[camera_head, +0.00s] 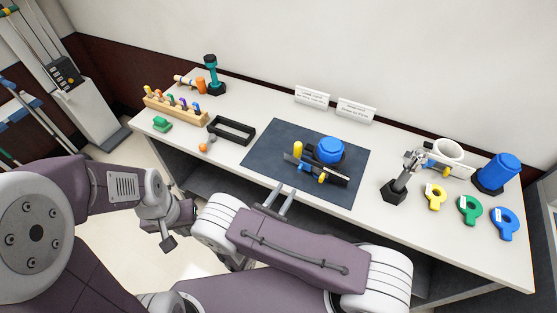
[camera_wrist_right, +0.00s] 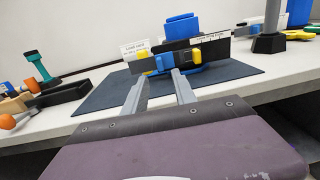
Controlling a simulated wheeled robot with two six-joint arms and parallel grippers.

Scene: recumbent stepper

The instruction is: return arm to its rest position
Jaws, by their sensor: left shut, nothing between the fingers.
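A black bar assembly (camera_head: 317,172) with blue and yellow parts stands on the dark mat (camera_head: 265,140), in front of a blue cylinder (camera_head: 330,149). The assembly also shows ahead in the right wrist view (camera_wrist_right: 213,50). My right gripper (camera_head: 275,197) is at the table's front edge, short of the assembly. Its two fingers (camera_wrist_right: 159,88) are apart with nothing between them in the right wrist view. My left gripper (camera_head: 168,240) is shut and empty, off the front left of the table and low. It is small and partly hidden by its own wrist.
Right are a dark stand (camera_head: 396,189), a blue container (camera_head: 500,172) and coloured ring tags (camera_head: 469,209). Two signs (camera_head: 312,97) stand behind.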

